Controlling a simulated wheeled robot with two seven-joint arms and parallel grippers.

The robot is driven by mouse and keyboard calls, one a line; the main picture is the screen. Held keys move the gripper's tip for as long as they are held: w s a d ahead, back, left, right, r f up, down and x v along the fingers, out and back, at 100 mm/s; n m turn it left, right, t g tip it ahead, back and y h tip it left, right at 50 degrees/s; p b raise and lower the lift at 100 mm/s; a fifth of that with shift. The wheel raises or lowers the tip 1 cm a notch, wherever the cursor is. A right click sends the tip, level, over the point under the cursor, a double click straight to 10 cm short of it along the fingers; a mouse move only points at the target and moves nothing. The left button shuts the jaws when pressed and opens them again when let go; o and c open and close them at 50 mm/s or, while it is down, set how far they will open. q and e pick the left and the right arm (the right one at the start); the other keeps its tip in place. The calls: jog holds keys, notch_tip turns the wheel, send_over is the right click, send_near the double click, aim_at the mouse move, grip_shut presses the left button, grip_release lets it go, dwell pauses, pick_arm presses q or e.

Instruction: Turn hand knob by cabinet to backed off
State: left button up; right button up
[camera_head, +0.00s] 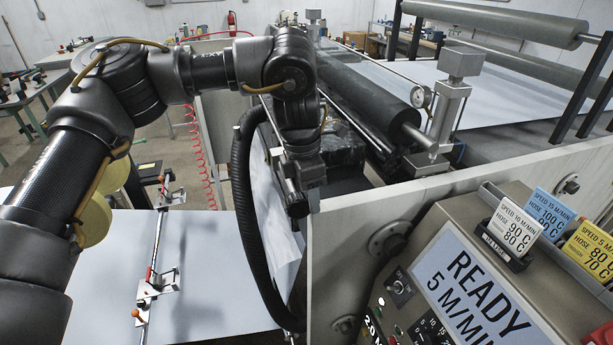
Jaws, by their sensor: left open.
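My left arm comes in from the left and bends down over the machine's side wall. My left gripper (298,192) points down beside the wall's upper left end, with its jaws open; nothing shows between them. The grey cabinet (420,235) with its control panel stands at the lower right. A round dark knob-like part (388,240) sits on the side wall next to the cabinet, apart from the gripper. I cannot tell for certain that this is the hand knob, nor its setting. My right gripper is not in view.
A black roller (365,95) lies behind the wall, with a metal post (450,105) and a gauge (420,97) at its near end. A black hose (243,215) hangs beside the gripper. Cards (515,222) stand on the cabinet. White sheet (205,270) lies lower left.

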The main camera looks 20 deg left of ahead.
aim_at(305, 195)
pick_arm(q)
jog(key=r, duration=0.2)
jog(key=r+b, duration=0.1)
jog(key=r, duration=0.3)
jog(key=shift+s+a+r, duration=0.15)
jog(key=shift+s+a, duration=0.05)
jog(key=shift+a, duration=0.1)
jog(key=shift+r, duration=0.7)
